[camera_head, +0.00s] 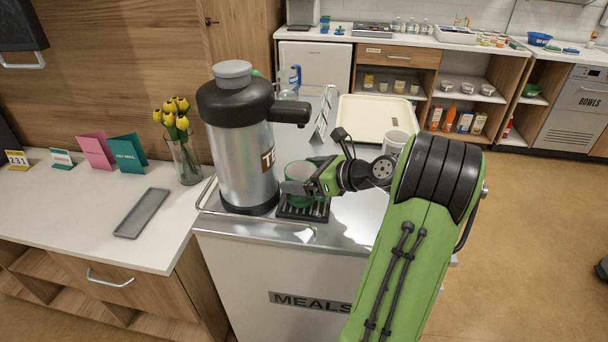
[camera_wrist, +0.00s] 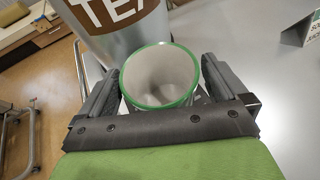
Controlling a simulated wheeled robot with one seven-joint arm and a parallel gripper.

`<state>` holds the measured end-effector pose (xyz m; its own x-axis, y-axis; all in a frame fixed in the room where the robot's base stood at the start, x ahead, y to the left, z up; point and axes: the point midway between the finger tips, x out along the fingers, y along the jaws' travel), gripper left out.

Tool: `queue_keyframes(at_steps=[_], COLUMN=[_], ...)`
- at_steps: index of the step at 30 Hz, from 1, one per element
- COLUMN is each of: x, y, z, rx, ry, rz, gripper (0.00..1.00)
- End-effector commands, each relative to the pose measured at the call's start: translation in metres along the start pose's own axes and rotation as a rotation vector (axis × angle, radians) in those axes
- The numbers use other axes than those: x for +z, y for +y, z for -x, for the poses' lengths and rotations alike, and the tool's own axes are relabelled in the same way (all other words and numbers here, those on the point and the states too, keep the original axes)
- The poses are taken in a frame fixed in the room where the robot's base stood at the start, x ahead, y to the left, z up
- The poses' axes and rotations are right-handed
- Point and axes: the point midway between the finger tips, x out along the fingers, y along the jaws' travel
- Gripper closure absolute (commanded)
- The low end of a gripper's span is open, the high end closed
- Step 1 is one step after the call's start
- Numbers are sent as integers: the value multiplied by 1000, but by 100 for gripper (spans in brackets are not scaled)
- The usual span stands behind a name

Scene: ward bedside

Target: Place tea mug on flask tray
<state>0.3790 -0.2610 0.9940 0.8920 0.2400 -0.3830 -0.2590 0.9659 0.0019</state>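The tea mug (camera_head: 298,170) is green outside, with a pale inside and a green rim. It is upright at the dark ribbed flask tray (camera_head: 290,211), in front of the steel tea flask (camera_head: 240,150). My gripper (camera_head: 303,185) has its fingers on both sides of the mug. In the wrist view the mug (camera_wrist: 160,80) sits between the two fingers (camera_wrist: 161,88), which appear to press on its sides. The mug's base is partly hidden by my gripper, so I cannot tell whether it touches the tray.
The flask stands on a steel trolley top (camera_head: 345,225) with a rail. A vase of yellow tulips (camera_head: 185,155) stands left of the flask.

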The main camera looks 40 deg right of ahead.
Motion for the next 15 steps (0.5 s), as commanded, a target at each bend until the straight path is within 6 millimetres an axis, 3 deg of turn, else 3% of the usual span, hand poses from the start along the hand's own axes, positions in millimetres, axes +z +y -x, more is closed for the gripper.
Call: queue_keyframes(at_steps=[8,11,15], x=[3,4,6], y=[-1,-2,-2], z=[5,24,64], rx=[-2,-5,-7], ry=[0,1,0], rz=[1,-2,-2], gripper=[0,0,0])
